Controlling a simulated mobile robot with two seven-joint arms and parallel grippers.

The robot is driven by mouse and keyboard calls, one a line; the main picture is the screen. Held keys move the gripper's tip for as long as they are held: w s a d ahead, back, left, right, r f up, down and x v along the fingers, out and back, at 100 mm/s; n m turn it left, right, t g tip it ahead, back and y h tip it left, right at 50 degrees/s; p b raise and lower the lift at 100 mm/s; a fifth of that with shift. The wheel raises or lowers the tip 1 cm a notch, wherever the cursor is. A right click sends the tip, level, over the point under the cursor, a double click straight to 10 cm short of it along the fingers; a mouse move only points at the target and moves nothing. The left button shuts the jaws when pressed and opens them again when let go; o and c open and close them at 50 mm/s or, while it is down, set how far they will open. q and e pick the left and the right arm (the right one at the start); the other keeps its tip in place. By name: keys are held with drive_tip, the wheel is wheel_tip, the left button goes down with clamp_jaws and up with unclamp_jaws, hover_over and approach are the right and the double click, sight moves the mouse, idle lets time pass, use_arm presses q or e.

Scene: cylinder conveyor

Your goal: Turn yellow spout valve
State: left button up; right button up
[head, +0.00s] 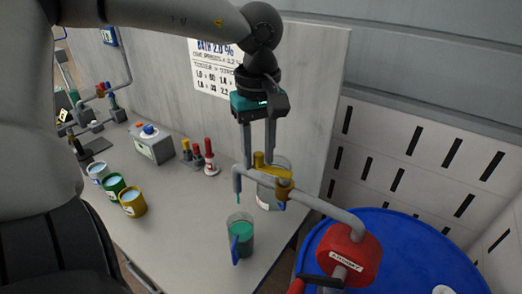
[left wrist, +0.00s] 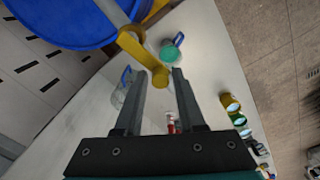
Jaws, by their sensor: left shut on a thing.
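The yellow spout valve (head: 259,159) sits on the grey spout pipe (head: 330,208), and it also shows in the left wrist view (left wrist: 158,76). My left gripper (head: 259,165) comes down from above with its fingers on either side of the yellow handle, shut on it. The left wrist view shows the handle's end between the fingertips (left wrist: 158,74). A short green streak (head: 238,197) shows just under the spout's tip. Below it a clear jug (head: 240,240) with a blue handle stands on the bench and holds green liquid. My right gripper is not in view.
A blue drum (head: 410,240) with a red pump body (head: 348,255) stands at right. A second clear jug (head: 266,197) stands behind the spout. White, green and yellow cups (head: 132,203), red-topped bottles (head: 210,160) and a grey box (head: 152,147) are on the bench at left.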

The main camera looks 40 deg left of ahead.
use_arm(q)
drive_tip(key=shift+s+d, duration=0.2)
drive_tip(key=shift+s, duration=0.25)
drive_tip(key=shift+f, duration=0.1)
drive_tip(key=shift+s+d+b, duration=0.25)
drive_tip(key=shift+s+b, duration=0.05)
drive_tip(key=shift+s+d, duration=0.25)
drive_tip(key=shift+c, duration=0.3)
